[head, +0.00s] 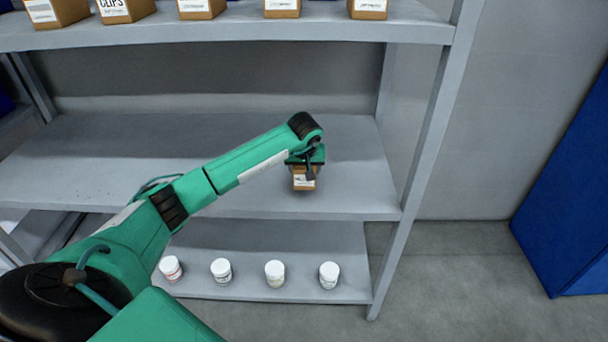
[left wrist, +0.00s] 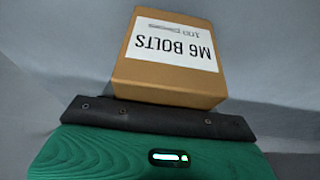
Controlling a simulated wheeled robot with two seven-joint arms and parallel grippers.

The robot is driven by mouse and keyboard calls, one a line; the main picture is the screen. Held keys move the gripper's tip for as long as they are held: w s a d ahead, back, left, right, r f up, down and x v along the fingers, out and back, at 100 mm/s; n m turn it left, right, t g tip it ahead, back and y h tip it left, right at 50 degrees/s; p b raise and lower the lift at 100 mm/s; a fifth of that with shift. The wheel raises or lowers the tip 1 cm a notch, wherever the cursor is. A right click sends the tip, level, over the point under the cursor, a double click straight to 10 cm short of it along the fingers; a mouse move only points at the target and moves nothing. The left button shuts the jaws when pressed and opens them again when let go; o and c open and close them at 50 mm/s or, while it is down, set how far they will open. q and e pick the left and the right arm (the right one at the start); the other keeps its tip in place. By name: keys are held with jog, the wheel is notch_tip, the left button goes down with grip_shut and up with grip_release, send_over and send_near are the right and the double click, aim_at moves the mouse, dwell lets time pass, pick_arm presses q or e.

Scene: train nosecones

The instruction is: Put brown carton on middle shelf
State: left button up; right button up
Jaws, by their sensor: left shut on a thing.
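The brown carton (head: 304,184) with a white label is held in my left gripper (head: 305,172), which is shut on it. In the head view it is at the right part of the middle shelf (head: 90,160), near the front edge. I cannot tell whether its base touches the shelf. In the left wrist view the carton (left wrist: 170,78) is close up, and its label reads "M6 BOLTS". The black finger of the gripper (left wrist: 160,118) lies along its near side. My right gripper is not in view.
Several labelled brown cartons (head: 282,8) stand on the upper shelf. Several white-lidded jars (head: 274,273) stand on the lower shelf. A grey upright post (head: 425,160) is right of the carton. A blue panel (head: 570,200) stands at far right. The middle shelf is otherwise clear.

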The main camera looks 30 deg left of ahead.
pick_arm(q)
jog(key=shift+f, duration=1.3)
jog(key=shift+f, duration=0.1)
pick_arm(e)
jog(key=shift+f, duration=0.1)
pick_arm(q)
jog(key=o, duration=1)
jog(key=shift+f, duration=0.1)
jog(key=o, duration=0.4)
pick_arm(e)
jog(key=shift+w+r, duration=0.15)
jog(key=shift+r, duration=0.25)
